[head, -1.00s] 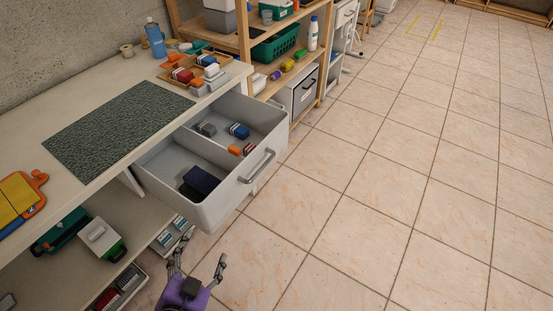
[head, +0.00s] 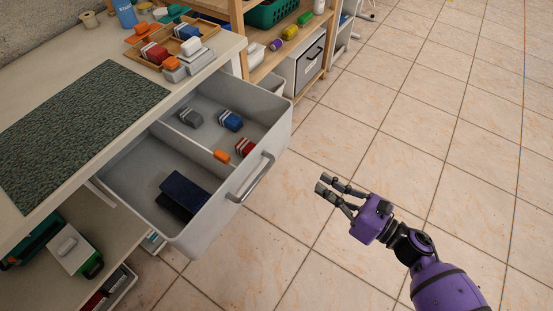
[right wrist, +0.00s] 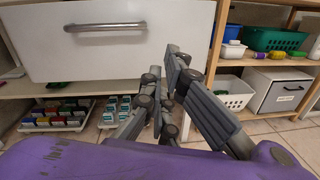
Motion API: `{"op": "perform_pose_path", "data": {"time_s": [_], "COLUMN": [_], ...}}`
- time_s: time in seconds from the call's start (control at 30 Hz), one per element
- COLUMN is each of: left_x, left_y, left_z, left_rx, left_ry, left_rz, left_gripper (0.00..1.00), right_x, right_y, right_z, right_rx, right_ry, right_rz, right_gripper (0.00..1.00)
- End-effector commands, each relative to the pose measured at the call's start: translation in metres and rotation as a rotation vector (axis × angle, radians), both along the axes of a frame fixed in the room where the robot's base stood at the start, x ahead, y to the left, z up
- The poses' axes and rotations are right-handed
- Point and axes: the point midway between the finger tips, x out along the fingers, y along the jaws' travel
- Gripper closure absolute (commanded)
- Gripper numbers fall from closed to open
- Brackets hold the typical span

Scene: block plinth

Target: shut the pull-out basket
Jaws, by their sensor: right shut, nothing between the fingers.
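The pull-out basket (head: 215,230) is a light grey drawer pulled well out from under the worktop. A divider splits it in two; a dark blue box (head: 185,195) lies in the near part, and small grey, blue, orange and red blocks lie in the far part. Its grey bar handle (head: 252,180) is on the front, and shows in the right wrist view (right wrist: 105,27) at upper left. My right gripper (head: 328,186) is shut and empty, in front of the basket, to the right of the handle and apart from it. My left gripper is out of view.
The worktop holds a dark green mat (head: 75,130) and a wooden tray (head: 150,53) of blocks. Shelves with a green basket (head: 270,12) and a grey bin (head: 305,65) stand behind. A lower shelf (head: 50,270) holds boxes. The tiled floor at right is clear.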

Motion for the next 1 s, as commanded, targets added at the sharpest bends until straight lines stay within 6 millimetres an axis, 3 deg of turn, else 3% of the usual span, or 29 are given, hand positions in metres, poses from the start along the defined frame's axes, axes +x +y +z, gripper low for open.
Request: {"op": "perform_pose_path", "data": {"time_s": [0.13,0.33,0.8,1.0], "left_x": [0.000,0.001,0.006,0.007], "left_y": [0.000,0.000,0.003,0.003], "left_z": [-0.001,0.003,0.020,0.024], "left_rx": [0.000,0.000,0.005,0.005], "left_ry": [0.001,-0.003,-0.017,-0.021], "left_rz": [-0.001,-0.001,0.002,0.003], "left_gripper": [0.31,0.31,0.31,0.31], "right_x": [-0.001,0.009,0.065,0.078], "right_y": [0.006,0.021,0.098,0.116], "right_z": [-0.001,0.002,0.003,0.001], "right_rx": [-0.125,-0.142,-0.138,-0.138], "right_ry": [-0.137,-0.163,-0.160,-0.157], "right_rz": [0.084,0.096,0.093,0.093], "right_gripper": [1.00,1.00,1.00,1.00]}}
